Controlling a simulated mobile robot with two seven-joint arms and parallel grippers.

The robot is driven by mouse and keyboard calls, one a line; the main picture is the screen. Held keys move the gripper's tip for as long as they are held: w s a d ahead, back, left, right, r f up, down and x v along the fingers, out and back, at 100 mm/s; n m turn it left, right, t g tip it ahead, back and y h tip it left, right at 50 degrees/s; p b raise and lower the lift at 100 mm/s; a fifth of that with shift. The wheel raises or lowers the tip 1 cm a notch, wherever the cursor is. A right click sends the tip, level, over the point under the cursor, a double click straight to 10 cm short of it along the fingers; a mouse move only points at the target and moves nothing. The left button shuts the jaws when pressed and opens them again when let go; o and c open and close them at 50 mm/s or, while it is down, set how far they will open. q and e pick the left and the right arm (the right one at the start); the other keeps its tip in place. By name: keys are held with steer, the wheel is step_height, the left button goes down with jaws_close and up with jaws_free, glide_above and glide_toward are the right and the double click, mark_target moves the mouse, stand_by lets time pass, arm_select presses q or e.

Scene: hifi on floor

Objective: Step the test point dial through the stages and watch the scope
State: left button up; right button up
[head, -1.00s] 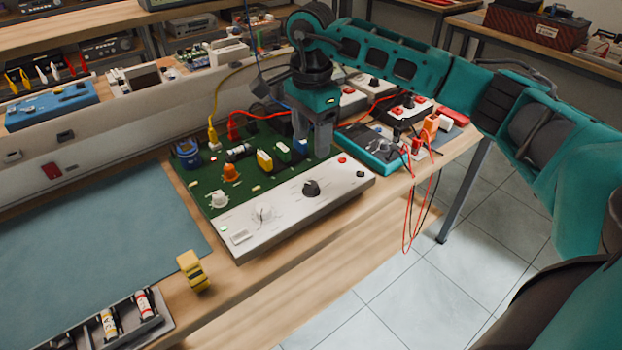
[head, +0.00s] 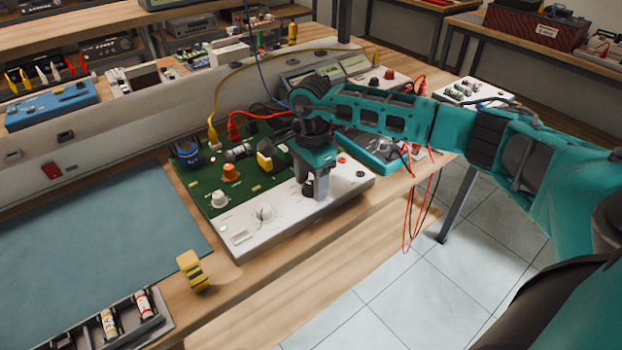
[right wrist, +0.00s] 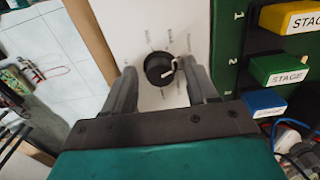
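The black dial (right wrist: 160,69) with a pale pointer sits on the white front panel (head: 240,243), with small markings around it. My right gripper (head: 316,192) is lowered over it in the head view and largely hides it. In the right wrist view, the fingers of my right gripper (right wrist: 158,67) stand on both sides of the dial, apart, with a narrow gap showing at least on the left. A grey instrument with displays (head: 325,79) stands behind my right arm; I cannot tell whether it is the scope. My left gripper is out of view.
Yellow (right wrist: 290,17), green (right wrist: 278,70) and blue (right wrist: 264,103) stage blocks are near the gripper. A teal meter (head: 372,152) with hanging red leads is at right. The blue mat (head: 90,240) is clear.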

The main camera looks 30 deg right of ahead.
steer(key=c, duration=1)
steer(key=shift+m, duration=0.3)
steer(key=m, duration=0.3)
steer(key=shift+m, duration=2.1)
steer(key=o, duration=1)
steer(key=shift+o, duration=0.2)
